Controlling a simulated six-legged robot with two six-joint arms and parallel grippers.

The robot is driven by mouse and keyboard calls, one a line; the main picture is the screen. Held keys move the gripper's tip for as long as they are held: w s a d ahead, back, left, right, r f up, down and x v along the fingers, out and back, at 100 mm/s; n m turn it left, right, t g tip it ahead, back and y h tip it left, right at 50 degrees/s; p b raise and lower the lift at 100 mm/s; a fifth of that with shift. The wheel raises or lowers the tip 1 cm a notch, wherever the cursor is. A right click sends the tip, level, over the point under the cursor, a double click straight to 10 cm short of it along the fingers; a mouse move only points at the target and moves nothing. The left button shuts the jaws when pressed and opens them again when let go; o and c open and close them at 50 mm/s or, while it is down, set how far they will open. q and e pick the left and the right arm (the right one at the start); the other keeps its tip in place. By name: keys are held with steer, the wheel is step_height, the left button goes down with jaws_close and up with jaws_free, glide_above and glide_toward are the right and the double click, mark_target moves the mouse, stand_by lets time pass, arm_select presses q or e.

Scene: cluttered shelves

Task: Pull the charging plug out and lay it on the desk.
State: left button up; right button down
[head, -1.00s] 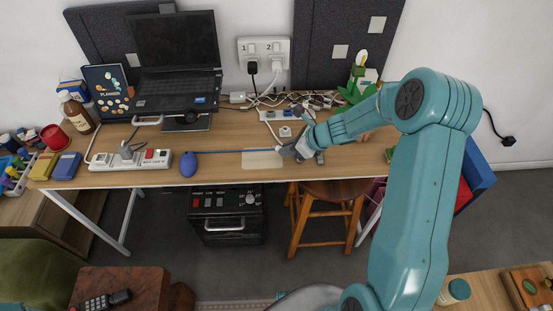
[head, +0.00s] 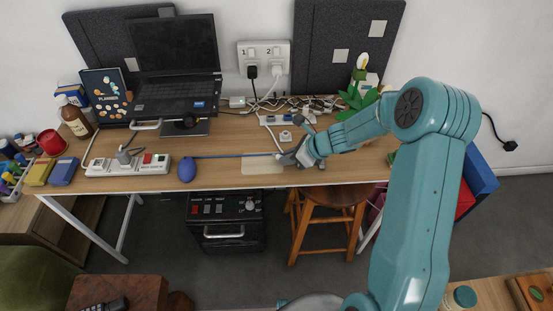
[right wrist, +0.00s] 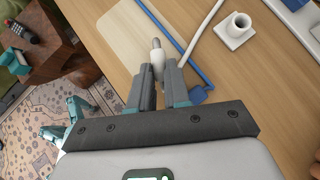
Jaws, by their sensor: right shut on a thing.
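My right gripper (right wrist: 160,88) is shut on a white charging plug (right wrist: 157,58) with a metal tip. The tip points away from the gripper, over the right end of a pale rectangle (right wrist: 118,32) on the desk (head: 225,178). I cannot tell whether the plug touches the desk. In the head view, the right gripper (head: 280,159) is low over the desk near its front edge, and the plug is hard to make out. A white socket-like block (right wrist: 234,36) with a round opening stands apart from the plug. My left gripper is not in view.
A blue rod (right wrist: 178,42) lies beside the plug, and a white cable (right wrist: 203,30) runs close by. Tangled cables and another strip (head: 280,119) lie behind. A stool (head: 325,215) stands below.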

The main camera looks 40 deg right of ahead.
steer(key=shift+f, duration=0.3)
steer(key=shift+f+b, duration=0.2)
steer(key=shift+b, duration=0.15)
steer(key=c, duration=1)
jaws_free()
steer(key=p+v, duration=0.3)
steer(key=v, duration=1.3)
steer(key=shift+s+r, duration=0.15)
